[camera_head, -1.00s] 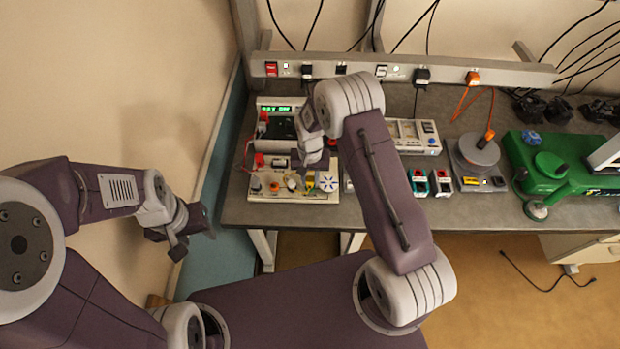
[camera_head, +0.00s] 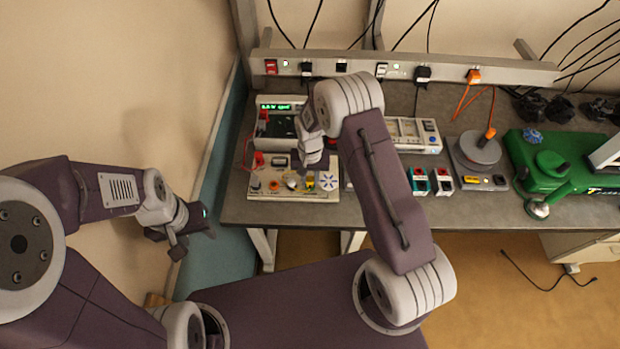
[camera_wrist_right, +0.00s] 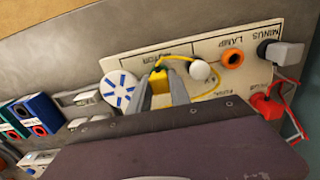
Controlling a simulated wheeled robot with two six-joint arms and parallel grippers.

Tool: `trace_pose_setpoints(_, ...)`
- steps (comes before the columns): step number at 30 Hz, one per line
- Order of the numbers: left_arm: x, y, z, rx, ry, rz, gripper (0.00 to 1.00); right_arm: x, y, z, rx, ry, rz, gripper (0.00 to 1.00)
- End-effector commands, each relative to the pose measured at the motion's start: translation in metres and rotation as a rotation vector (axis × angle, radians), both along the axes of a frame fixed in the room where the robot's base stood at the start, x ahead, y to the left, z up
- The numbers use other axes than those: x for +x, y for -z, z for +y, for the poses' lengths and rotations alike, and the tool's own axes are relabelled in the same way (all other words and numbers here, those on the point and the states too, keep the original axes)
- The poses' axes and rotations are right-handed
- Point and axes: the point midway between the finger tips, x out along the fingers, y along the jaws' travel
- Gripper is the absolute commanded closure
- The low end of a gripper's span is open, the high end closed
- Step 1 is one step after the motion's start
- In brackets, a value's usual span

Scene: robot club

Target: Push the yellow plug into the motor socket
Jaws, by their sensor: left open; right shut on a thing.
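The yellow plug (camera_wrist_right: 160,88) is between the two fingers of my right gripper (camera_wrist_right: 162,90), which is shut on it over the pale board (camera_wrist_right: 205,38). A yellow cable loops from it past a white round knob (camera_wrist_right: 199,70). The board's MOTOR label is beside the plug, and the blue-and-white motor disc (camera_wrist_right: 120,91) is next to it. The plug's tip and the motor socket are hidden, so I cannot tell how deep it sits. In the head view the yellow plug (camera_head: 310,183) shows below my right gripper. My left gripper (camera_head: 190,240) is open and empty, off the bench.
The board also has an orange socket (camera_wrist_right: 232,60), a grey plug (camera_wrist_right: 282,53) and a red plug (camera_wrist_right: 266,106). Behind it is a power supply (camera_head: 272,128) with a green display. A green machine (camera_head: 548,170) is at the right. The bench front between them is partly clear.

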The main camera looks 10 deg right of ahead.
Motion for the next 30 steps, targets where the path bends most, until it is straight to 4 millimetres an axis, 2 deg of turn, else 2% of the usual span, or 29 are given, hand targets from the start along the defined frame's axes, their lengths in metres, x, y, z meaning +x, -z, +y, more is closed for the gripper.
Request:
trace_pose_setpoints(23, 0.0, 0.0036, 0.0, 0.0, 0.0, 0.0, 0.51, 0.0, 0.0056, 0.0, 0.0, 0.0, 0.001, 1.0)
trace_pose_setpoints(24, 0.0, 0.0037, 0.0, 0.0, 0.0, 0.0, 0.51, -0.0001, 0.0057, -0.0001, 0.0, 0.0, 0.001, 0.74)
trace_pose_setpoints(26, 0.0, 0.0037, 0.0, 0.0, 0.0, 0.0, 0.51, -0.0002, 0.0057, 0.0, -0.001, 0.0, 0.001, 0.57)
trace_pose_setpoints(27, 0.0, 0.0037, 0.0, 0.0, 0.0, 0.0, 0.51, -0.0002, 0.0057, 0.0, -0.001, 0.0, 0.001, 0.51)
trace_pose_setpoints(30, 0.0, 0.0036, 0.0, 0.0, 0.0, 0.0, 0.51, -0.0004, 0.0057, -0.0004, 0.0, 0.0, 0.002, 0.51)
